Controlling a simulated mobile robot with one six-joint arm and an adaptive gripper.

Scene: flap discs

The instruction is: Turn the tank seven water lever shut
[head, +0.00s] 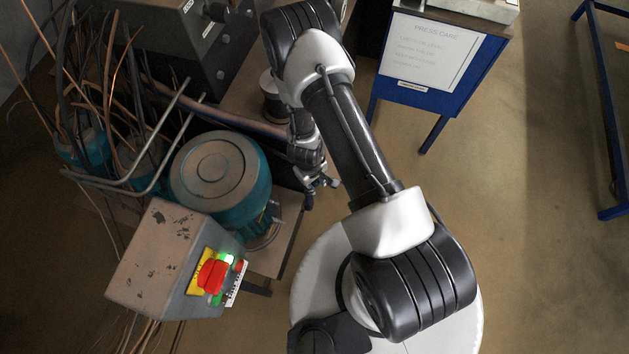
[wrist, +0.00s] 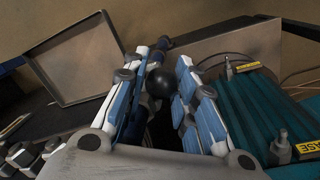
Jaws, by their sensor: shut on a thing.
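My gripper (head: 318,190) is beside the teal round-topped machine (head: 222,185) in the head view, on its right side. In the wrist view, my gripper (wrist: 160,80) has its blue-padded fingers on both sides of a black ball knob (wrist: 159,83), shut on it. The knob appears to be the end of a lever; a dark rod-like part (wrist: 158,45) shows beyond it. The lever's base and angle are hidden by the fingers. No tank number can be read. In the head view the lever is too small to make out.
A ribbed teal body (wrist: 250,115) with a yellow label (wrist: 309,147) is close on the right in the wrist view. A shallow metal tray (wrist: 75,60) stands left. In the head view, a control box with a red button (head: 212,275) and bent pipes (head: 150,165) crowd the left.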

